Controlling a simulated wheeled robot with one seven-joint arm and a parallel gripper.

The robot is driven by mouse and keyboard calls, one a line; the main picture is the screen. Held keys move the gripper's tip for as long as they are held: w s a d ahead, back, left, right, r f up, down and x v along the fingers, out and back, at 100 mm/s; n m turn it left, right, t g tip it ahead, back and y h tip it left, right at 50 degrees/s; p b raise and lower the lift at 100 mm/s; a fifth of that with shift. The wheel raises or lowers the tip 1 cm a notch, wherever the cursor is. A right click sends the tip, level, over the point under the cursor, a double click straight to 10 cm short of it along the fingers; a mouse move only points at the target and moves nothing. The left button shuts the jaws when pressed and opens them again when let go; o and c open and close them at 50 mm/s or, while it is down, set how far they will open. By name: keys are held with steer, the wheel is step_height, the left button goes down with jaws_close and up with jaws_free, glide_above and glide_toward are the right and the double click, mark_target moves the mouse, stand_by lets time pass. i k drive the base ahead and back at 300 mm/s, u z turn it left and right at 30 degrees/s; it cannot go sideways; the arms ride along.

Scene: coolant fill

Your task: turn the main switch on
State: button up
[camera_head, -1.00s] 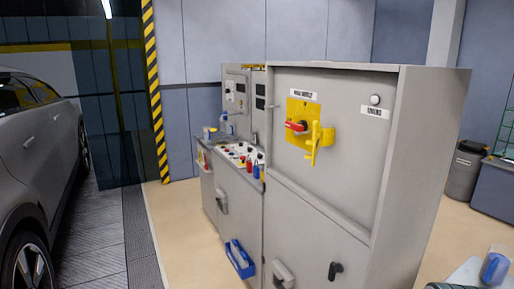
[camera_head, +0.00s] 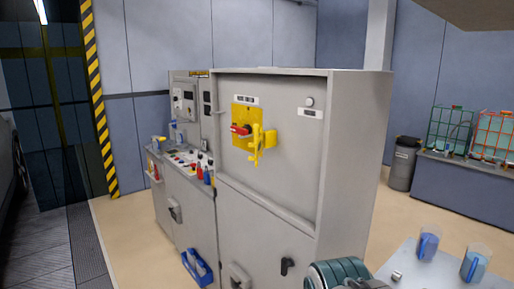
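The main switch (camera_head: 240,130) is a red rotary handle on a yellow plate (camera_head: 246,112) on the upper front of the grey cabinet (camera_head: 350,150). The red handle lies roughly level. A yellow lever or hasp piece (camera_head: 258,144) sticks out at the plate's lower right, beside the handle. A small label is above the plate. A round white lamp or button (camera_head: 309,101) with a label is to the right. My gripper's fingers are not in view; a part of my own body shows at the bottom edge.
A control desk (camera_head: 190,160) with several knobs and bottles adjoins the cabinet's left. A blue bin (camera_head: 196,267) hangs low on its front. Two jugs with blue (camera_head: 428,243) stand on a light surface at lower right. A grey bin (camera_head: 403,163) and crates stand behind. Floor left of the cabinet is clear.

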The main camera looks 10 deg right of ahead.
mark_target(246, 130)
steer(key=u, duration=0.15)
steer(key=i, duration=0.8)
steer(key=u, duration=0.45)
steer(key=i, duration=0.75)
steer(key=u, duration=0.1)
